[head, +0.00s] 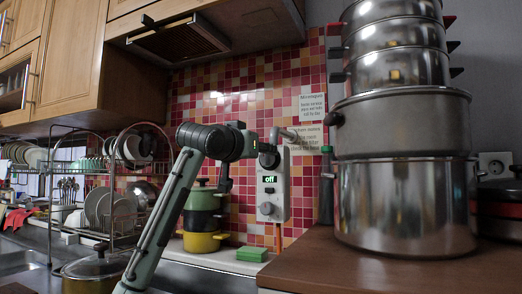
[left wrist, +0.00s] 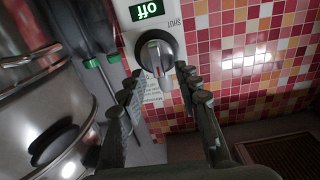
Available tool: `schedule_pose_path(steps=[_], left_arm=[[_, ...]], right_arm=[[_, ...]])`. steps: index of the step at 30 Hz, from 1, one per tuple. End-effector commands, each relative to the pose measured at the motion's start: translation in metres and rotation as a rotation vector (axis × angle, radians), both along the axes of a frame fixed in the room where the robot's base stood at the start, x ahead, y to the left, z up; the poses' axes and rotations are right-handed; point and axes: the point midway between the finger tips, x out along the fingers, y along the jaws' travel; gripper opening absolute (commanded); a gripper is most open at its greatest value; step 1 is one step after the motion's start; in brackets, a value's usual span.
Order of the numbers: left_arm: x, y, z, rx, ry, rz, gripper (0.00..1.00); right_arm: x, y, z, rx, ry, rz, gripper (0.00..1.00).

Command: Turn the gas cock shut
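A pale control panel (head: 271,190) hangs on the tiled wall in the head view, with a small display (head: 269,180) reading "Off". In the left wrist view the picture is upside down, and the display (left wrist: 146,11) also reads "Off". There the gas cock (left wrist: 155,56) is a round dark knob with a grey handle bar, beside a "SHUT" label (left wrist: 174,25). My right gripper is not in view.
A tall stack of steel pots (head: 402,200) stands close to the panel's right. Coloured pots (head: 202,243) and a green sponge (head: 252,254) sit below and to the left. A dish rack (head: 110,200) stands further left, and a range hood (head: 178,40) hangs above.

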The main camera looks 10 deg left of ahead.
Motion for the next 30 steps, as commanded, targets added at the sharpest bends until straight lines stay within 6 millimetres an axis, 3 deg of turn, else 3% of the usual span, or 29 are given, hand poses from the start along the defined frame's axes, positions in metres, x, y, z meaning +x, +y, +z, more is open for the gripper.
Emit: schedule_pose_path(steps=[2, 10, 22, 30], left_arm=[[-0.0002, -0.0001, 0.0001, 0.000, 0.000, 0.000, 0.33], [-0.0004, 0.0001, 0.0001, 0.000, 0.000, 0.000, 0.01], [-0.0003, 0.0005, 0.0000, -0.024, 0.005, 0.000, 0.00], [0.0004, 0.0024, -0.0009, -0.161, 0.033, -0.002, 0.00]], right_arm=[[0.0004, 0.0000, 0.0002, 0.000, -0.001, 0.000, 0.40], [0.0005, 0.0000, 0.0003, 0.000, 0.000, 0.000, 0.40], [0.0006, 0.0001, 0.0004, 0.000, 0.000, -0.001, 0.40], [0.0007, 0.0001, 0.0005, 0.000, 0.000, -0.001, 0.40]])
